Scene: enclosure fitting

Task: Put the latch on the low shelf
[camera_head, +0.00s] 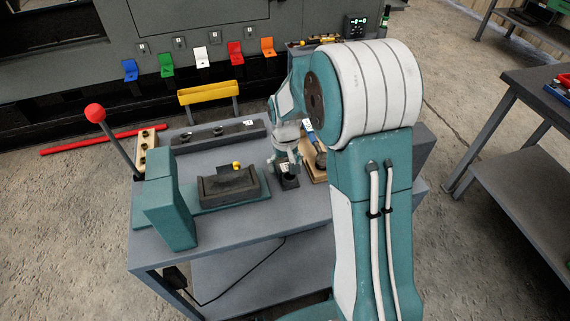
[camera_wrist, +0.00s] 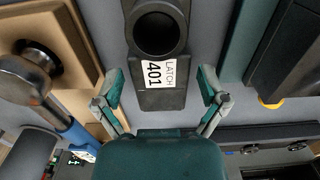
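The latch (camera_wrist: 160,90), a dark part with a round hollow end and a white label reading LATCH 401, lies in the middle of the wrist view. In the head view, a small dark part (camera_head: 289,182) that looks like it sits on the grey bench top below my gripper (camera_head: 286,157). In the wrist view my gripper (camera_wrist: 159,84) is open, its fingers spread on either side of the latch, with gaps showing. A low shelf (camera_head: 245,275) shows under the bench. Another low shelf (camera_head: 525,190) shows under the table at right.
A dark fixture (camera_head: 230,186) with a yellow knob, a teal block (camera_head: 169,212) and a red-knobbed lever (camera_head: 95,113) stand to the left. A cable hangs below the bench.

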